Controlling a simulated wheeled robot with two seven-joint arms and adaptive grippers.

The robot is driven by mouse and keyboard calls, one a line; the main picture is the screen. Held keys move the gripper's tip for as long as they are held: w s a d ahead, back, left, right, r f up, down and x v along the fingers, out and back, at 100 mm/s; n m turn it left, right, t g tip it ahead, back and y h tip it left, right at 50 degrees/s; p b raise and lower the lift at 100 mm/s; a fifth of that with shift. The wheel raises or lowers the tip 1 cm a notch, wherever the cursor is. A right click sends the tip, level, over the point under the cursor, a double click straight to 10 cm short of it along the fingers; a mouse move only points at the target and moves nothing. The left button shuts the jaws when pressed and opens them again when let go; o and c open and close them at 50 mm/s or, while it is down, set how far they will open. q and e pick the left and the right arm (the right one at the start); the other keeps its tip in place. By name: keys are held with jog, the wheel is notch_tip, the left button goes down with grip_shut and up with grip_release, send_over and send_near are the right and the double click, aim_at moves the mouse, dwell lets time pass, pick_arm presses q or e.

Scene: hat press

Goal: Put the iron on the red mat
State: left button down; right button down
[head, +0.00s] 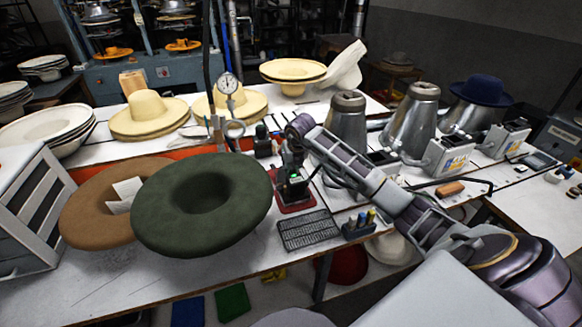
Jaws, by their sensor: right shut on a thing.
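The red mat (299,206) lies on the white table, just right of the dark green hat. A small dark device with a green light, which I take as the iron (293,184), stands upright over the mat. I cannot tell if its base touches the mat. My right gripper (291,157) reaches in from the right and is shut on the top of the iron. The fingers are small and dark, and partly hide the iron's upper end. My left gripper is out of view.
The green hat (202,205) and a brown hat (98,204) lie left of the mat. A black wire rack (308,230) and a small bottle holder (360,225) stand in front. Metal cones (411,118) stand at the back right. A dial gauge (228,84) rises behind.

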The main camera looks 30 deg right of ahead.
jog(key=c, duration=1.1)
grip_release()
jog(key=shift+r, duration=0.1)
jog(key=shift+c, duration=0.2)
jog(key=shift+s+f, duration=0.1)
jog(key=shift+f, duration=0.25)
jog(key=v, duration=1.2)
jog(key=shift+r, duration=0.25)
